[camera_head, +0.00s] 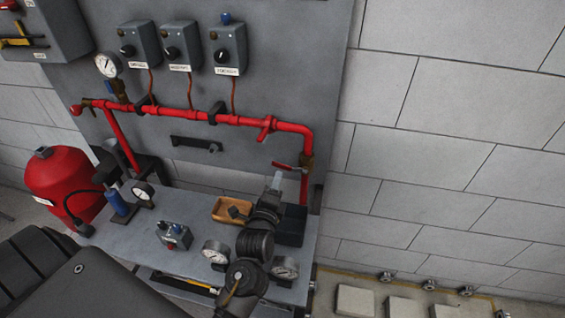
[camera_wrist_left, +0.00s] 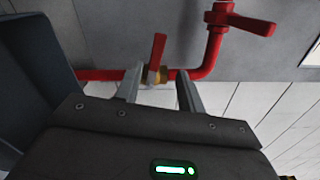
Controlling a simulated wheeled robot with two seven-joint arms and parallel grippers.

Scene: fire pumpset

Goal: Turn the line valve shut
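A valve with a red lever (camera_head: 285,166) and a brass body (camera_head: 307,160) sits on the vertical red pipe at the right. Its lever points left, across the pipe. My left gripper (camera_head: 279,177) is just below the lever in the head view, open and empty. In the left wrist view the gripper (camera_wrist_left: 158,92) has its fingers apart, with the brass body (camera_wrist_left: 163,75) and red lever (camera_wrist_left: 157,52) beyond and between the tips. I cannot tell whether anything touches. A second red handle (camera_head: 266,128) is on the horizontal pipe. My right gripper is not in view.
Three control boxes (camera_head: 229,48) are on the panel above. A red tank (camera_head: 62,178) stands left. The wall at right is bare.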

